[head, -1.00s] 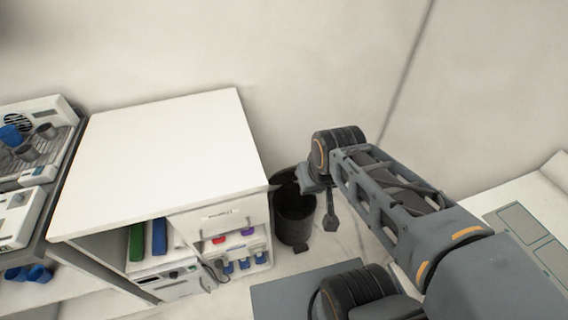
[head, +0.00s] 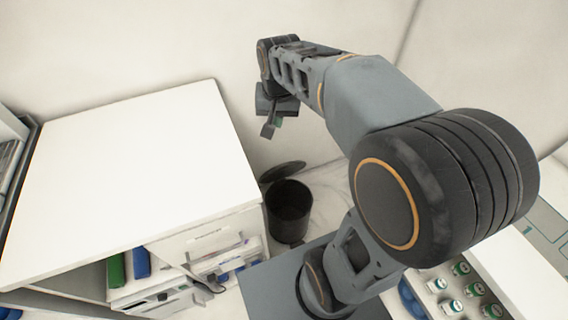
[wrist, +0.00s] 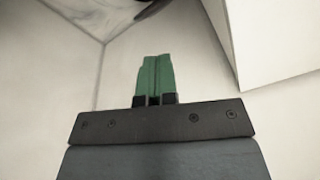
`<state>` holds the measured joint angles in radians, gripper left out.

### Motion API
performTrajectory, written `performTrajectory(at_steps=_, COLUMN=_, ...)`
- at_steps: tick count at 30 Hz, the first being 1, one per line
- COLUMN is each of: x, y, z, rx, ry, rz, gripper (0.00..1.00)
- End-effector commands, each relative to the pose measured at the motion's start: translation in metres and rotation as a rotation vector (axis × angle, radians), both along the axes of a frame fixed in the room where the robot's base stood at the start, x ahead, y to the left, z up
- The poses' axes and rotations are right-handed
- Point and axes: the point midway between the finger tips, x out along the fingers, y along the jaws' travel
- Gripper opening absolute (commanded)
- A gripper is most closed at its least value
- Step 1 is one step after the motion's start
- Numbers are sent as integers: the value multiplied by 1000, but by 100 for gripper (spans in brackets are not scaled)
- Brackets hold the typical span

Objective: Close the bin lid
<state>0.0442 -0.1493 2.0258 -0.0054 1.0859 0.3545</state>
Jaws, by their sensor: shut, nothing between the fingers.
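The bin (head: 290,212) is a dark round container on the floor, beside the right side of the white cabinet. Its lid (head: 283,172) is a dark disc raised at the back of the rim, so the bin stands open. My gripper (head: 268,131) is above and behind the bin, apart from the lid, near the wall. In the wrist view the green fingers of my gripper (wrist: 155,78) are together and empty. A dark curved edge at the top of the wrist view (wrist: 155,8) may be part of the bin or lid; I cannot tell which.
The white cabinet (head: 130,170) stands left of the bin, with its corner close to it. Its shelves hold green and blue binders (head: 141,263). The wall is close behind. Several green-capped vials (head: 460,269) sit at the lower right.

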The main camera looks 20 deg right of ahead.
Motion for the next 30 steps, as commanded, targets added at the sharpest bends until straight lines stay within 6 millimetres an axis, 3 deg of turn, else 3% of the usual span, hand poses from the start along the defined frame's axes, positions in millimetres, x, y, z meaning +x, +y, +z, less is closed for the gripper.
performTrajectory(at_steps=1, x=28, y=-6, z=-24, rx=10, ry=35, rz=-81, gripper=0)
performTrajectory(at_steps=6, x=110, y=-29, z=-72, rx=36, ry=133, rz=-390, gripper=0)
performTrajectory(at_steps=12, x=180, y=-60, z=-153, rx=34, ry=231, rz=-728, gripper=0)
performTrajectory(at_steps=15, x=202, y=-73, z=-193, rx=25, ry=267, rz=-869, gripper=0)
performTrajectory(at_steps=21, x=224, y=-91, z=-254, rx=5, ry=317, rz=-1072, gripper=0)
performTrajectory(at_steps=30, x=229, y=-100, z=-295, rx=-11, ry=342, rz=-1185, gripper=0)
